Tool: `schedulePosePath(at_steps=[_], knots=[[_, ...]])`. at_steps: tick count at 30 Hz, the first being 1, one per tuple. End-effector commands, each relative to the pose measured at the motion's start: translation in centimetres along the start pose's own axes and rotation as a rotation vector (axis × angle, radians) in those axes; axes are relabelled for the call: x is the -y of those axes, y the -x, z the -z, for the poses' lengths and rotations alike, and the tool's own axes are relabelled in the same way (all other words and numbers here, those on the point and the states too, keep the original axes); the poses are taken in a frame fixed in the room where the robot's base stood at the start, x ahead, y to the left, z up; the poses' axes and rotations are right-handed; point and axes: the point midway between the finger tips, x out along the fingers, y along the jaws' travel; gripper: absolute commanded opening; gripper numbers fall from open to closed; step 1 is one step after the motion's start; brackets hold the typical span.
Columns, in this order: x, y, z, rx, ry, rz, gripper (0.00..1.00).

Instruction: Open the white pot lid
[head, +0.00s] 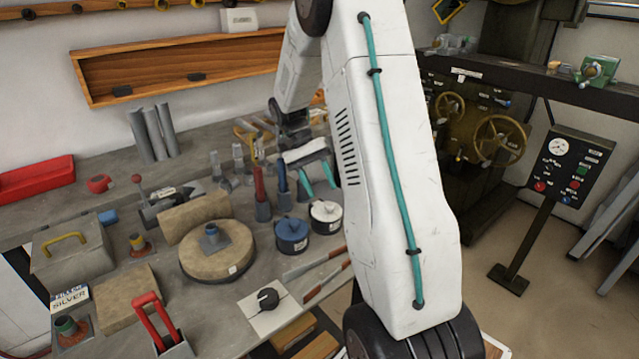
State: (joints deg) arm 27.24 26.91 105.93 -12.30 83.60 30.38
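The white pot (326,222) stands on the grey workbench, partly beside my upper arm link. Its white lid (325,209) sits on it and has a dark knob on top. My gripper (318,184) is above and behind the white pot, pointing down. Its two teal fingers are spread apart with nothing seen between them. A gap shows between the fingers and the lid, but the exact distance cannot be told.
A blue lidded pot (291,237) stands just left of the white pot. Red and blue-handled tools (260,190) stand behind it. A round tan block (216,258) is further left, and a black knob on a plate (267,299) is in front.

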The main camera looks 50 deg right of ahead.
Motion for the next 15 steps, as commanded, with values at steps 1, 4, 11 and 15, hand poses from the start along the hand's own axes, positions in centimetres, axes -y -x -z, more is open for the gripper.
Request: schedulePosePath(at_steps=[1,4,11,15], knots=[[0.0,0.0,0.0,0.000,0.000,0.000,0.45],[0.0,0.1,0.0,0.000,0.000,0.000,0.45],[0.1,2.7,0.0,-0.003,0.000,0.002,0.45],[0.1,5.2,0.0,-0.003,0.000,0.002,0.45]])
